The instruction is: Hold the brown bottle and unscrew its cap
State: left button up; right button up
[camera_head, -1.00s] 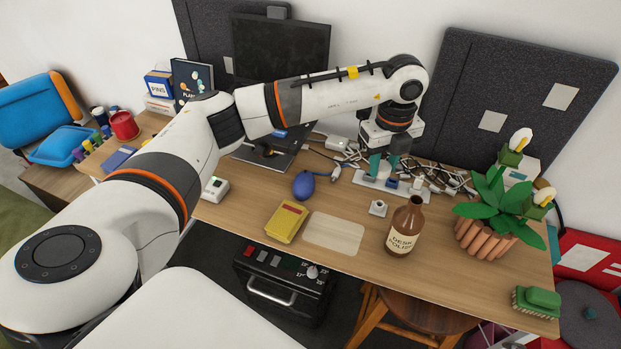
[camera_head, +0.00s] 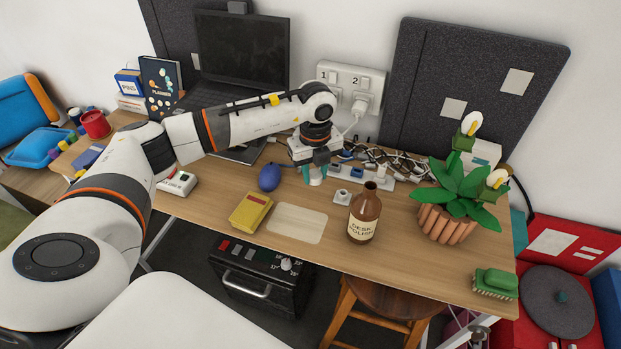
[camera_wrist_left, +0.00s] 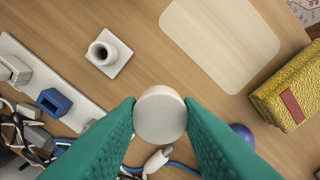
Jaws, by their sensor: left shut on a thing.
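The brown bottle (camera_head: 365,214) stands upright on the desk with a cream label reading "DESK POLISH". Its brown neck shows bare, with no cap on it. My left gripper (camera_head: 315,174) is to the left of the bottle and a little behind it, above the desk. In the left wrist view its green fingers (camera_wrist_left: 160,125) are shut on a round white cap (camera_wrist_left: 160,112), one finger on each side. The bottle does not show in the left wrist view. My right gripper is not in view.
A white square-based holder (camera_head: 342,197) stands near the bottle. A power strip (camera_head: 372,176) and cables lie behind. A blue ovoid (camera_head: 269,177), a yellow box (camera_head: 250,211) and a pale mat (camera_head: 297,224) are left of the bottle. A potted plant (camera_head: 447,222) stands right.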

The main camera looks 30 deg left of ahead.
aim_at(315, 193)
pick_arm(q)
notch_tip(315, 193, down, 5)
jog(key=shift+r, duration=0.2)
jog(key=shift+f, duration=0.1)
jog(key=o, duration=1.1)
jog(key=shift+c, duration=0.2)
jog(key=shift+r, duration=0.2)
notch_tip(315, 193, up, 12)
